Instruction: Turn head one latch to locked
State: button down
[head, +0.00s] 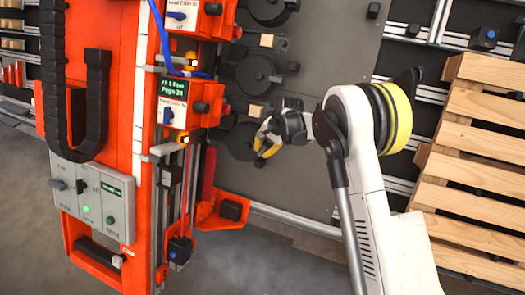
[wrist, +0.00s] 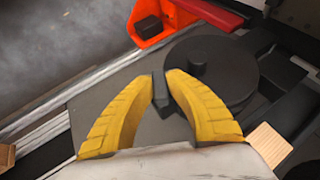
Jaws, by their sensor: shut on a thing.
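My gripper (head: 261,146) reaches left to the lowest black round reel (head: 238,141) on the grey board. In the wrist view its two yellow fingers (wrist: 160,84) are closed on a small dark upright tab (wrist: 160,95), which looks like the latch handle. In the head view the tab is hidden by the fingers. No label on the latch is readable, so I cannot tell its locked mark.
An orange machine column (head: 120,60) with small control boxes (head: 173,103) stands to the left. An orange bracket (wrist: 180,14) is near the disc. A wooden block (wrist: 268,145) lies near the right finger. Wooden pallets (head: 475,150) stand at the right. Open floor is below.

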jog(key=shift+s+d+f+m+t+y, duration=0.1)
jog(key=shift+m+t+y, duration=0.7)
jog(key=shift+y, duration=0.3)
jog(key=shift+m+t+y, duration=1.1)
jog(key=m+t+y, duration=0.2)
jog(key=m+t, duration=0.2)
jog(key=shift+f+t, duration=0.1)
jog(key=shift+t, duration=0.3)
jog(key=c, duration=1.3)
grip_release()
jog(key=shift+c, duration=0.2)
